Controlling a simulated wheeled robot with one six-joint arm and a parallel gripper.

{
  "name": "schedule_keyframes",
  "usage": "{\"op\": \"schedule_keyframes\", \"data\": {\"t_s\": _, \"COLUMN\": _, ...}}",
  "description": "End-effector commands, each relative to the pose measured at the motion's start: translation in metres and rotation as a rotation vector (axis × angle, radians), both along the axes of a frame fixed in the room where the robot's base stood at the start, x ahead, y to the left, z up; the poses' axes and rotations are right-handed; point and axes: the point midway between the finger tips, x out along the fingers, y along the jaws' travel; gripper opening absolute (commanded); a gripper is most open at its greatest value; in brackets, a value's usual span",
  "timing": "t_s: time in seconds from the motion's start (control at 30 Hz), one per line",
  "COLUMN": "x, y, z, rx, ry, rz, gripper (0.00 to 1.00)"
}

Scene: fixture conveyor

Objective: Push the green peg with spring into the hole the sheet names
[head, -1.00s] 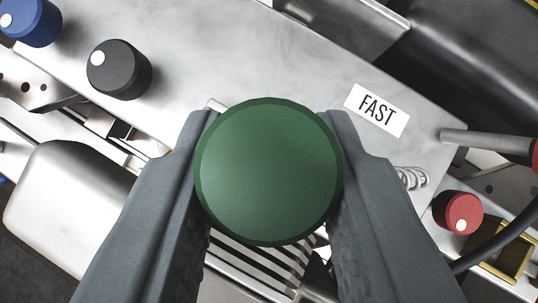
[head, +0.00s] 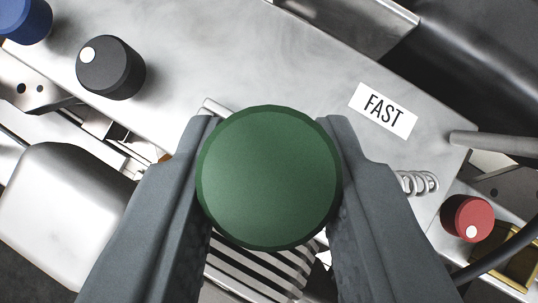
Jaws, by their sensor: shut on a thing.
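The green peg (head: 268,177) shows as a round green head in the middle of the head view. My gripper (head: 268,180) is shut on it, one grey finger on each side. The peg's shaft and lower end are hidden under its head. A metal coil spring (head: 418,183) shows just right of the right finger; I cannot tell whether it belongs to the peg. A white label reading FAST (head: 383,108) lies on the metal plate (head: 240,60) up and right of the peg. I see no hole by the label, and no sheet shows.
A black knob (head: 110,68) and a blue knob (head: 24,20) stand on the plate at upper left. A red knob (head: 468,218) and a metal rod (head: 490,141) are at right. A black cable runs at lower right. Ribbed metal lies below the peg.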

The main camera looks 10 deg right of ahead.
Motion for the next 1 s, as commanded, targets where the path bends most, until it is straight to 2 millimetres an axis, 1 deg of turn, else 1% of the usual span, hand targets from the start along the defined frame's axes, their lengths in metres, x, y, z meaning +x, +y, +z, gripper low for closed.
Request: {"op": "schedule_keyframes", "data": {"t_s": 1.0, "x": 0.0, "y": 0.0, "z": -0.021, "rx": 0.0, "ry": 0.0, "rz": 0.0, "gripper": 0.0}}
